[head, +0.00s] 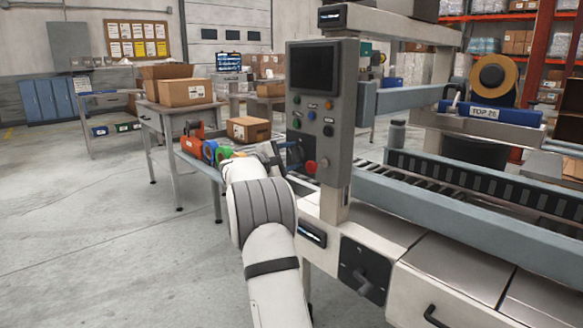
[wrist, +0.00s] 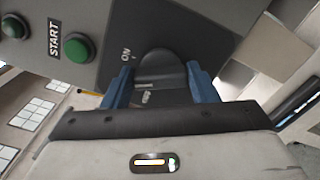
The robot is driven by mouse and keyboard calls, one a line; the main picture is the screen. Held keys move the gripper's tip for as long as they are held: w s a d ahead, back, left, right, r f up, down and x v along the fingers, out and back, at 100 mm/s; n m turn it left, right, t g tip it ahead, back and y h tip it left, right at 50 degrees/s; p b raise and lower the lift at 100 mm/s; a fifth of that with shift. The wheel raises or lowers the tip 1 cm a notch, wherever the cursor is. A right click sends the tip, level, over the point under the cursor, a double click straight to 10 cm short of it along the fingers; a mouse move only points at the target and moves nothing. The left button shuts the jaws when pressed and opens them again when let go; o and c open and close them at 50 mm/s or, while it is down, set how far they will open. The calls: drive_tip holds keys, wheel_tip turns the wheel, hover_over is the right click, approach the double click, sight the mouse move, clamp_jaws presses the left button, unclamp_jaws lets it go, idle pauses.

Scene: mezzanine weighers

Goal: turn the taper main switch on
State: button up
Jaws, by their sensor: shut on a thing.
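The taper is the large machine with a grey control box (head: 319,110) on a post. In the wrist view a dark rotary knob (wrist: 163,72), which I take for the main switch, sits on the box's grey face beside an "ON" label (wrist: 126,54). My gripper (wrist: 157,78) has its blue fingers on either side of the knob and is shut on it. In the head view my gripper (head: 283,151) is at the lower left side of the control box, and the knob is mostly hidden there. The knob's exact angle is hard to tell.
A green button (wrist: 77,47) by a "START" label is close to my gripper. A red button (head: 311,167) is low on the box front. The roller conveyor (head: 430,190) runs right of the post. A table (head: 172,120) with boxes stands behind. Floor at left is clear.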

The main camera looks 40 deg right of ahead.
drive_tip(key=m+b, duration=0.5)
drive_tip(key=shift+f, duration=0.2)
drive_tip(key=shift+m, duration=0.3)
drive_tip(key=o, duration=1)
drive_tip(key=shift+r, duration=0.1)
drive_tip(key=a, duration=0.2)
drive_tip(key=a+p, duration=0.1)
drive_tip(key=a, duration=0.4)
drive_tip(key=shift+s+a, duration=0.35)
drive_tip(key=shift+a, duration=0.05)
drive_tip(key=shift+p, duration=0.3)
